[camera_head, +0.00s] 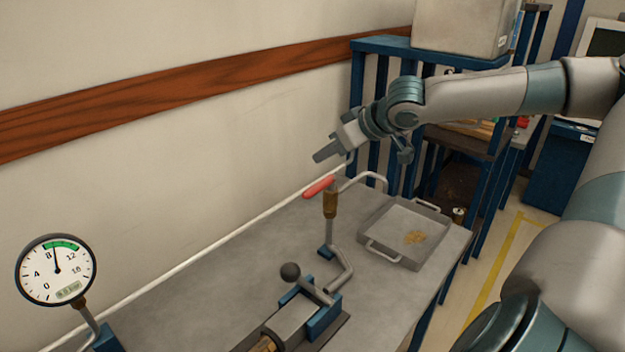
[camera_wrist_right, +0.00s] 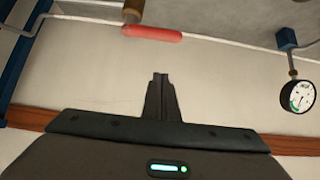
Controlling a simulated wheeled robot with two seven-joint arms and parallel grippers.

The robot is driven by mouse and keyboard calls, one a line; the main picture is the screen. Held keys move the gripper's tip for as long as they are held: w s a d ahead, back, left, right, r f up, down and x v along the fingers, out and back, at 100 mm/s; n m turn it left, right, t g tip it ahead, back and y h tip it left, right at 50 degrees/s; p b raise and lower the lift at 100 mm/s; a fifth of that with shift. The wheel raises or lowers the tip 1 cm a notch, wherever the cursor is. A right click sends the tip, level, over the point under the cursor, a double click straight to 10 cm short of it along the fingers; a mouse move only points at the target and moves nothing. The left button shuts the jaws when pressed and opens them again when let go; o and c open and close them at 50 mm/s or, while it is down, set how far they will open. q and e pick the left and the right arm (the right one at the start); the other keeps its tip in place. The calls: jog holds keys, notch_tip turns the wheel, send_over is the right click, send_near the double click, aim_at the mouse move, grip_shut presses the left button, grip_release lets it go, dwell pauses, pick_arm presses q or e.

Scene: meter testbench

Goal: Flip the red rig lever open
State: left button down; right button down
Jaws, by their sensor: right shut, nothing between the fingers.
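The red lever (camera_head: 319,187) sits on top of a brass valve body (camera_head: 330,204) on an upright pipe of the rig. Its handle points to the left, tilted slightly down. In the right wrist view the red lever (camera_wrist_right: 152,33) lies across the top, beyond my fingertips and apart from them. My right gripper (camera_head: 322,155) is shut and empty, above the lever; its closed fingers show in the right wrist view (camera_wrist_right: 160,78). My left gripper is not in view.
A round gauge (camera_head: 56,270) stands at the left of the grey bench (camera_head: 210,265). A black-knobbed clamp (camera_head: 290,272) is at the front. A metal tray (camera_head: 380,256) with small brass bits sits right of the pipe. The wall is behind; a blue rack (camera_head: 385,45) stands behind my right arm.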

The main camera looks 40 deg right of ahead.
aim_at(313, 186)
jog(key=shift+p+x, duration=0.35)
jog(key=shift+x, duration=2.15)
jog(key=f+p, duration=0.1)
jog(key=f, duration=0.1)
jog(key=f+p, duration=0.1)
jog(key=f, duration=0.1)
jog(key=shift+w, duration=0.4)
jog(key=shift+s+f+p, duration=0.4)
jog(key=shift+f+p, duration=0.1)
jog(key=shift+p, duration=0.05)
